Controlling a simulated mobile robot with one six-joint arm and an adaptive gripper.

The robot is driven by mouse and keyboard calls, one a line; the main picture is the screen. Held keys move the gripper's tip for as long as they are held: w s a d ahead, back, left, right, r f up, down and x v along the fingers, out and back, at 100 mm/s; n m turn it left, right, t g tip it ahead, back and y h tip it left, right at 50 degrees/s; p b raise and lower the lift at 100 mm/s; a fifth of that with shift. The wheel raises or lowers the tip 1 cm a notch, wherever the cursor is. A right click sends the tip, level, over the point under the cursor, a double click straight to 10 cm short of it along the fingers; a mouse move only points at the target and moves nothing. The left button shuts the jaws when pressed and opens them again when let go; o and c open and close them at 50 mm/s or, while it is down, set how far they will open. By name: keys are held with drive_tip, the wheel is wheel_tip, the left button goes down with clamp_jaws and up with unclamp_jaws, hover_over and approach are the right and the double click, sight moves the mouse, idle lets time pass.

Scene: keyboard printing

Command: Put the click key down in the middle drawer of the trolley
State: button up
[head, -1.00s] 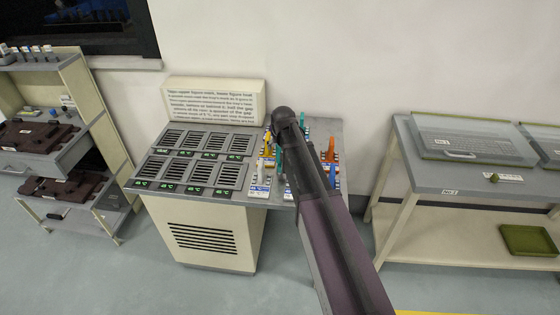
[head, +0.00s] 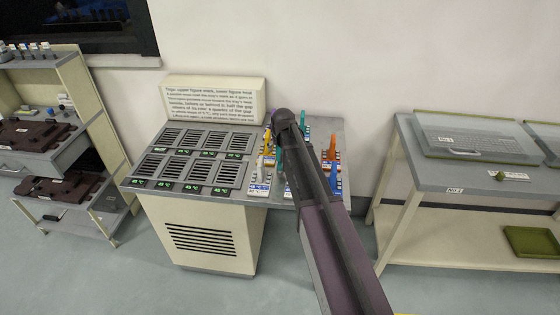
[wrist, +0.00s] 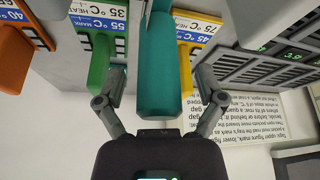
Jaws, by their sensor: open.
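My gripper (wrist: 160,100) is open, with its two fingers spread on either side of a teal handle (wrist: 160,65) in the wrist view. I cannot tell whether they touch it. In the head view my arm hides the gripper over the right part of the console (head: 262,200). Teal, orange, blue and yellow handled tools stand there in labelled racks. I cannot make out which thing is the click key. At the left is a cream shelf unit, possibly the trolley (head: 93,135), with a pulled-out drawer (head: 70,156) holding a dark brown block (head: 35,133).
The console has vented slots with green readouts (head: 193,189) and a text sign (head: 215,101) behind. A bench (head: 405,150) at the right carries a clear-covered keyboard (head: 480,145) and a small olive piece (head: 500,176). Floor (head: 130,275) shows in front of the shelf unit.

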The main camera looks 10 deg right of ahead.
drive_tip(key=shift+w+f, duration=0.1)
drive_tip(key=shift+f, duration=0.15)
idle(0.4)
drive_tip(key=shift+r, duration=0.1)
clamp_jaws()
